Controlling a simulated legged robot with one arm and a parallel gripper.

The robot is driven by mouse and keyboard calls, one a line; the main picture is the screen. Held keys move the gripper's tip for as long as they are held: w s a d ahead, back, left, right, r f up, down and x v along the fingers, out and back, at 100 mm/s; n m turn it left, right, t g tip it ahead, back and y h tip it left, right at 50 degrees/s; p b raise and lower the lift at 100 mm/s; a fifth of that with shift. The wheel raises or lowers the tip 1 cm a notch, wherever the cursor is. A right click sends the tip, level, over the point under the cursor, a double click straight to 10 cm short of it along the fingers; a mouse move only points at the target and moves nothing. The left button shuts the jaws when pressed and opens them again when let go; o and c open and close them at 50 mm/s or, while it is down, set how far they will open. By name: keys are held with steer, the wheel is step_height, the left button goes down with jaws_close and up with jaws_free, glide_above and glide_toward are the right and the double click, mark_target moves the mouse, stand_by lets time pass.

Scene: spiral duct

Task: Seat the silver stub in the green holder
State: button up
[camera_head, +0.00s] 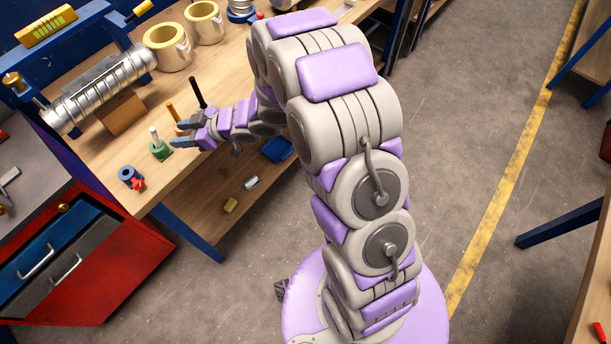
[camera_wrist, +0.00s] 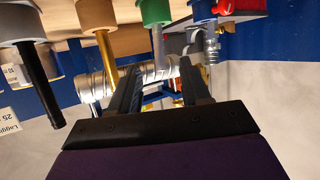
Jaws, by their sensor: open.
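The green holder (camera_head: 161,152) stands on the wooden bench near its front edge. The silver stub (camera_head: 154,135) stands upright in the holder. In the wrist view, which looks upside down, the green holder (camera_wrist: 155,12) is at the top and the silver stub (camera_wrist: 158,42) hangs down from it. My gripper (camera_head: 181,131) is open and empty, just right of the stub in the head view. In the wrist view the stub lines up with the gap between my fingers (camera_wrist: 159,68). I cannot tell how deep the stub sits.
A black rod (camera_head: 198,92) and a brass rod (camera_head: 172,112) stand close by my gripper. A blue holder (camera_head: 127,175) with a red part (camera_head: 137,184) is near the front corner. A silver spiral duct (camera_head: 100,90) and tape-like rolls (camera_head: 168,46) lie behind.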

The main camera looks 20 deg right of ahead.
steer(key=w+d+r+m+t+h, duration=0.1)
steer(key=d+r+m+h, duration=0.1)
steer(key=d+h, duration=0.35)
steer(key=w+d+r+m+t+h, duration=0.1)
steer(key=w+d+r+h, duration=0.1)
steer(key=d, duration=0.6)
steer(key=s+d+r+m+g+h, duration=0.1)
steer(key=s+d+r+m+h, duration=0.15)
steer(key=d, duration=0.35)
steer(key=s+d+r+m+h, duration=0.1)
steer(key=s+d+h, duration=0.1)
steer(key=s+d, duration=0.25)
steer(key=s+d+r+m+g+h, duration=0.1)
steer(key=s+d+r+m+g, duration=0.15)
steer(key=s, duration=0.35)
steer(key=s+d+r+m+g+h, duration=0.1)
steer(key=s+d, duration=0.3)
steer(key=s, duration=0.2)
steer(key=s+a+r+m+g+y, duration=0.1)
steer(key=s+a+g, duration=0.1)
steer(key=s, duration=0.8)
steer(key=s+a+r+m+g, duration=0.1)
steer(key=s+a+g, duration=0.1)
steer(key=s, duration=0.9)
steer(key=shift+s+r+m+g+y, duration=0.2)
steer(key=shift+s+m+g+y, duration=0.15)
steer(key=shift+g, duration=0.4)
steer(key=shift+w, duration=0.2)
